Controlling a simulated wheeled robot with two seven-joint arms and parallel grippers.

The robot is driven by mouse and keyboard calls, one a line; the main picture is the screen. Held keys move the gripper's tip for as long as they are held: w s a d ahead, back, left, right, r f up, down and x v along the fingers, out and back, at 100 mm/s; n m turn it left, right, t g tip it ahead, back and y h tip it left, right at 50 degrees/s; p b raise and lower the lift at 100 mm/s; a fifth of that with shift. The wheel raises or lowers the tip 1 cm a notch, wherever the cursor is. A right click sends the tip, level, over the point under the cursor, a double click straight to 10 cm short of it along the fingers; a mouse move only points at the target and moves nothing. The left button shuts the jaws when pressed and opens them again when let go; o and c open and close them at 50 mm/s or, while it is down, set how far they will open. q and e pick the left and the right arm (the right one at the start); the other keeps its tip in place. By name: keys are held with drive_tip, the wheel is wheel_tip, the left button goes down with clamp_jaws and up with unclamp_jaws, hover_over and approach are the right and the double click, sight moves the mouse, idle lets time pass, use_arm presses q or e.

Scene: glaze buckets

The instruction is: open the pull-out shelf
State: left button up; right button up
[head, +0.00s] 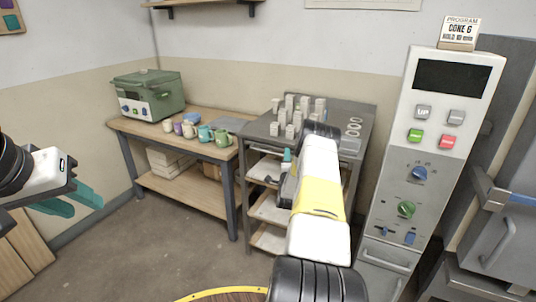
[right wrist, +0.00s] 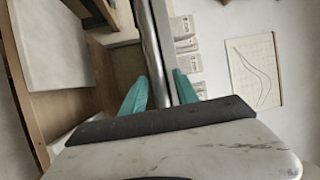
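A grey metal rack (head: 245,128) with several shelves stands back centre. Light boards lie on its lower levels (head: 270,208); I cannot tell which level is the pull-out shelf, and none clearly sticks out. My right arm hides much of the rack's front. My right gripper (head: 287,163) is at the rack's front, below the top. In the right wrist view, its teal fingers (right wrist: 161,85) are apart, on either side of a metal bar (right wrist: 150,45); a small gap shows on one side. My left gripper (head: 68,200) is open and empty at the far left, away from the rack.
A wooden table (head: 182,187) with a green kiln (head: 150,95) and several mugs (head: 205,133) stands left of the rack. A tall control panel (head: 430,150) stands close on the right. Test tiles (head: 290,115) stand on the rack top. The floor (head: 150,250) in front is clear.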

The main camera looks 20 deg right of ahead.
drive_tip(key=shift+c, duration=0.5)
clamp_jaws()
idle(1.0)
